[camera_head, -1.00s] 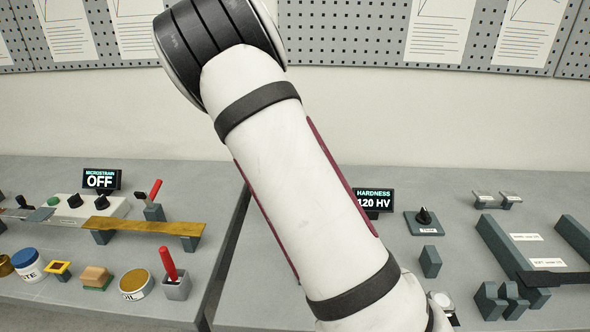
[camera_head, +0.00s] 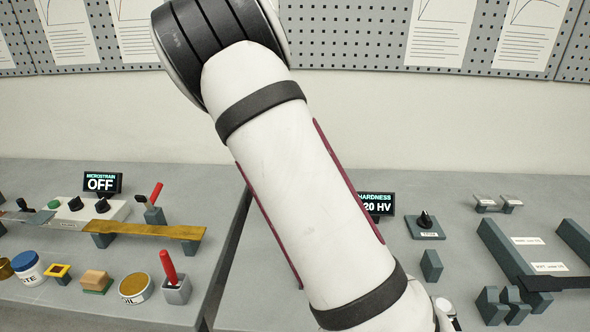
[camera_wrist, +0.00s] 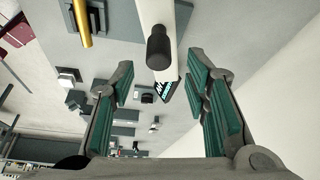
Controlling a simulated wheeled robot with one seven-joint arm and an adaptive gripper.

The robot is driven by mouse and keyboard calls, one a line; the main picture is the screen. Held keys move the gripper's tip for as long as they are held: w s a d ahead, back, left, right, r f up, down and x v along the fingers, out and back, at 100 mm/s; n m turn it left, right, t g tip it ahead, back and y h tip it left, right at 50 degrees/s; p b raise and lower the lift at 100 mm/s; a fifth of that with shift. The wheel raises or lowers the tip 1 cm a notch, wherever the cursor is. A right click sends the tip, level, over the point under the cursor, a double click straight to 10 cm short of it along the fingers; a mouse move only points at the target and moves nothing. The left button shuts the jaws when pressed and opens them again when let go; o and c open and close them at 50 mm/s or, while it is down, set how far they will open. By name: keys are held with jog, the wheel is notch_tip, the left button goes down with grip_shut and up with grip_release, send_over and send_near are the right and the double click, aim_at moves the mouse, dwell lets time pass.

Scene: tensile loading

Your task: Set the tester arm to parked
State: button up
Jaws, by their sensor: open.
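In the wrist view, my gripper (camera_wrist: 160,95) is open, with its green-padded fingers spread and nothing held between them. A pale bar with a black cylindrical knob (camera_wrist: 160,50), which looks like the tester arm, runs down from the top of that view. The knob appears between and just beyond the fingertips; I cannot tell whether anything touches. In the head view, my own arm hides the tester and my gripper. The hardness display (camera_head: 378,203) is partly covered by my arm and shows "20 HV".
A small box with a black rotary knob (camera_head: 425,222) sits right of the hardness display. Further right are dark rails (camera_head: 505,252) and blocks. The left bench holds a microstrain display (camera_head: 102,183) reading OFF, a brass-coloured bar (camera_head: 150,230), tins and red-handled tools.

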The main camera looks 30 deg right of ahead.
jog(key=v, duration=0.7)
jog(key=shift+a+r, duration=0.15)
jog(key=shift+r, duration=0.15)
jog(key=s+a+r+n+t+y, duration=0.25)
jog(key=s+n, duration=0.35)
jog(key=s, duration=0.3)
jog(key=s+a+r+n+t+y, duration=0.1)
jog(key=s+a+r+n+y, duration=0.15)
jog(key=s+n, duration=0.5)
jog(key=s+a+f+n+t, duration=0.1)
jog(key=s+a+n, duration=0.1)
jog(key=s, duration=0.3)
jog(key=s+a+f+n+t, duration=0.1)
jog(key=s+a+f+n, duration=0.1)
jog(key=s+n, duration=0.2)
jog(key=s+a+f+n+t+h, duration=0.1)
jog(key=s+a+n, duration=0.2)
jog(key=s, duration=0.5)
jog(key=shift+f, duration=0.2)
